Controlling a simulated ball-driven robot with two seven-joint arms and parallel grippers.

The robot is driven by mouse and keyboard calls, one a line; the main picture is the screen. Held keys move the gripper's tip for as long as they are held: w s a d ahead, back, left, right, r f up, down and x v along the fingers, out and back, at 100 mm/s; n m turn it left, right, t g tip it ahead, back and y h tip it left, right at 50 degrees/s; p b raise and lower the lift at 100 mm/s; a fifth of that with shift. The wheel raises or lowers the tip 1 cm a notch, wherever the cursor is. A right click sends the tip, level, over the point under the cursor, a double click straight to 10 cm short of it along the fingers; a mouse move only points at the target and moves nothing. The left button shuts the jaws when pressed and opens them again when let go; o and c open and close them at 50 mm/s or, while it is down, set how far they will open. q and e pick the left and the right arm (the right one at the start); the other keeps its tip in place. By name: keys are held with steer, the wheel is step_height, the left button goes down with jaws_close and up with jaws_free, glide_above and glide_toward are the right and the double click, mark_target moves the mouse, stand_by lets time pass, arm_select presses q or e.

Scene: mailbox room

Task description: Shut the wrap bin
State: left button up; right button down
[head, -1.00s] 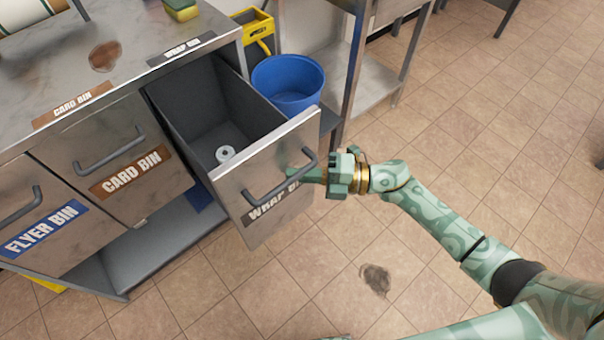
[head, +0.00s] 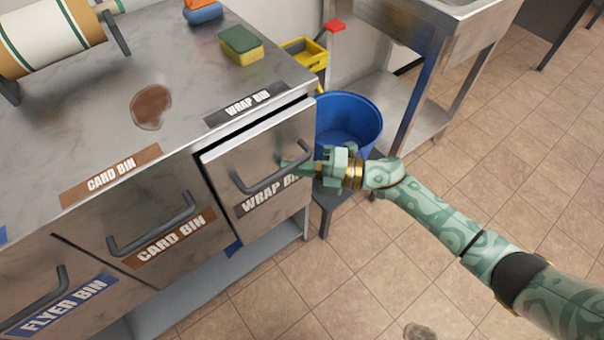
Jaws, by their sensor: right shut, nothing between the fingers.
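The wrap bin (head: 225,173) is a metal drawer front with a grey bar handle (head: 268,178) and a "WRAP BIN" label, at the right end of the metal counter. It is almost closed, with a narrow dark gap along its top edge and its front standing slightly proud. Its inside is hidden. My right gripper (head: 290,166) is shut and empty, its fingertips at the right part of the handle against or close to the front; contact cannot be told for sure. My left gripper is not in view.
The card bin (head: 130,205) and flyer bin (head: 40,265) are to the left. A blue bucket (head: 352,118) stands just right of the wrap bin, beside a metal sink stand (head: 425,40). A sponge (head: 241,46) lies on the counter (head: 90,100). The tiled floor in front is open.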

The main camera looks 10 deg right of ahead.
mark_target(289, 157)
steer(key=w, duration=0.1)
steer(key=w+a, duration=0.1)
steer(key=shift+w+a+f+b, duration=0.1)
steer(key=shift+w+a+b, duration=0.2)
steer(key=shift+w+b, duration=0.05)
steer(key=shift+w, duration=0.15)
steer(key=shift+w+r, duration=0.1)
steer(key=shift+r, duration=0.2)
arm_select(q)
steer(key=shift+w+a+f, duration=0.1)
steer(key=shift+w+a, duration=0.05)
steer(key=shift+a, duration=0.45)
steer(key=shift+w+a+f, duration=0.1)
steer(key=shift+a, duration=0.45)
